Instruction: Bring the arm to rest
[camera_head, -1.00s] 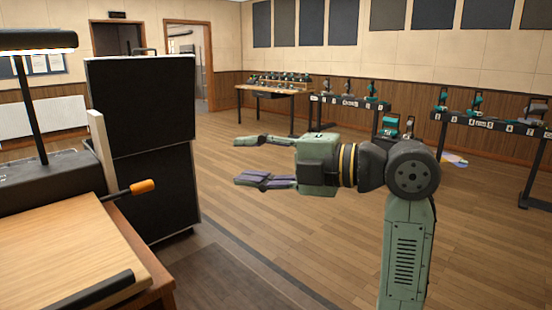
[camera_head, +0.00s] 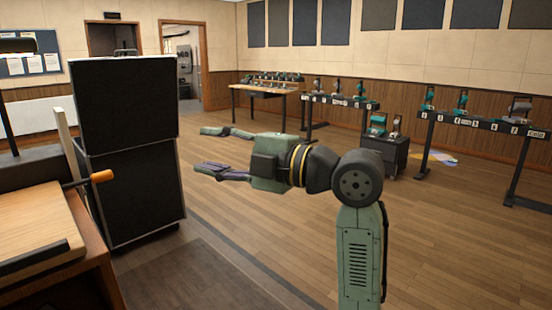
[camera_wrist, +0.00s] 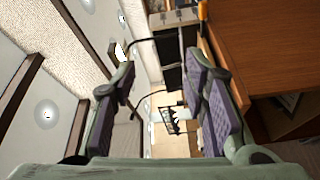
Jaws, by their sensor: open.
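My gripper (camera_head: 222,152) is held out level to the left at the end of my arm in the head view. Its two fingers are spread wide with nothing between them. In the wrist view the gripper (camera_wrist: 165,95) also shows open, its purple pads apart and the space between them empty. My green arm rises at the right of centre in the head view and bends left. The gripper is in front of open floor and touches nothing that I can see.
A wooden desk (camera_head: 40,220) with an orange-handled lever (camera_head: 102,176) stands at the left. A tall black case stack (camera_head: 125,140) is beside it. Benches (camera_head: 340,102) and a long rack (camera_head: 480,122) with teal devices stand at the back. The wooden floor (camera_head: 450,240) is clear at the right.

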